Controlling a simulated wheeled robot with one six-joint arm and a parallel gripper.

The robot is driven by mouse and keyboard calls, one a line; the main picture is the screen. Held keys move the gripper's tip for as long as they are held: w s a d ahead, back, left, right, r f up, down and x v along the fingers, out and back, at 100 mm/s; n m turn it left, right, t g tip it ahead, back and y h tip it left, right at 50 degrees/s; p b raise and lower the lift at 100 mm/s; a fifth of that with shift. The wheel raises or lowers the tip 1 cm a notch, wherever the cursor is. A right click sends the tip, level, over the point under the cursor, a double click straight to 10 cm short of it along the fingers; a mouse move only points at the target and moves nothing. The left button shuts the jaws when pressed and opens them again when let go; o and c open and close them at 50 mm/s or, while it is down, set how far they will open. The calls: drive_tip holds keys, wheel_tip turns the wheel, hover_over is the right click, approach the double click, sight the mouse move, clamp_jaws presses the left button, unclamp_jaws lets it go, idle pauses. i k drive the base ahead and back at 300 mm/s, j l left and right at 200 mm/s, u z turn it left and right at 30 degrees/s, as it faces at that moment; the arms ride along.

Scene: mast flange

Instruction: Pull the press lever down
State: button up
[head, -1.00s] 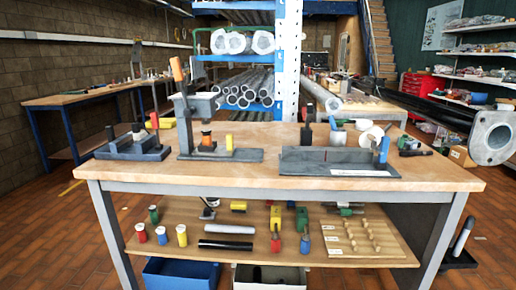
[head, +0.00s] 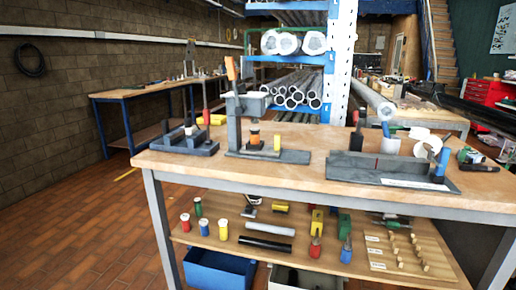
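A small grey bench press (head: 236,120) stands on the left half of the wooden workbench. Its lever (head: 231,68) has an orange handle and points nearly straight up, tilted slightly left. Under the press head is a small part with an orange-brown body (head: 254,135) and pale top. A yellow block (head: 277,143) stands to its right on the press's base plate. My gripper is not in view, so whether it is open or shut does not show.
The workbench top (head: 330,200) has a grey fixture (head: 189,140) left of the press and a long dark fixture (head: 375,170) to the right. Cups and tools stand behind. A lower shelf (head: 200,240) holds coloured parts. Brick floor (head: 80,230) at left is clear.

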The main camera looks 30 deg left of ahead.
sight(240, 111)
drive_tip(key=u, duration=1.35)
